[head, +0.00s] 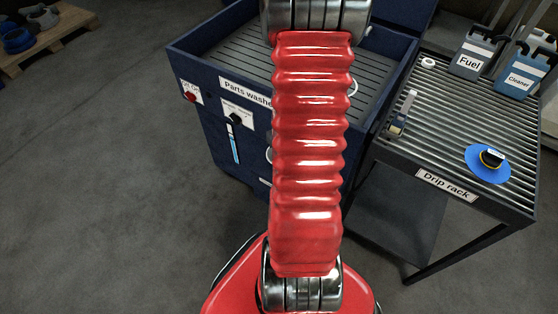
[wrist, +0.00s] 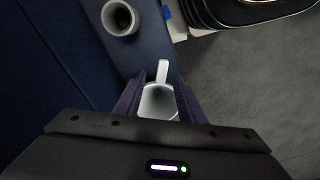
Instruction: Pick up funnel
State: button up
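In the wrist view, a pale grey hollow piece (wrist: 158,101) with a whitish tab or handle sits between the two dark purple fingers of my gripper (wrist: 158,90). It may be the funnel, but its full shape is hidden by the fingers and the gripper body. The fingers stand apart on both sides of it. I cannot tell whether they touch it. In the head view, my red arm hides the middle of the scene, and neither my gripper nor a clear funnel shows.
A grey round cup (wrist: 120,18) stands on the blue surface.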

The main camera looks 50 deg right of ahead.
jog(key=shift+a+f, duration=0.15)
jog(key=shift+f, duration=1.95)
jog(key=shift+c, duration=0.6)
grip_shut()
